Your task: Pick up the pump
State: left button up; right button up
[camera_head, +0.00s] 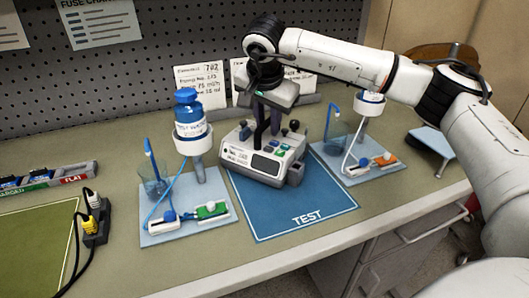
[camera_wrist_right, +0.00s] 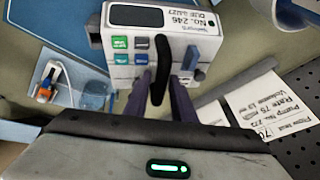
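The pump (camera_head: 262,158) is a pale grey box with a dark screen and a row of knobs. It stands at the upper part of the blue TEST mat (camera_head: 292,213). In the right wrist view the pump (camera_wrist_right: 122,46) shows a "No. 246" label, green and blue buttons and a black upright handle (camera_wrist_right: 160,66). My right gripper (camera_head: 264,122) reaches down over the pump from above. In the wrist view its two dark fingers (camera_wrist_right: 161,97) stand on either side of the handle, with gaps visible. My left gripper is out of view.
A stand with a blue bottle (camera_head: 189,118) is left of the pump; another stand (camera_head: 370,168) is close on its right. Printed cards (camera_head: 202,82) stand behind, before a pegboard. A power strip (camera_head: 97,222) and a green mat (camera_head: 38,245) lie far left. The mat's front is clear.

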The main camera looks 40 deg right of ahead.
jog(key=shift+w+f, duration=0.1)
jog(key=shift+f, duration=0.1)
grip_shut()
dwell(1.2)
jog(key=shift+w+r, duration=0.1)
jog(key=shift+r, duration=0.1)
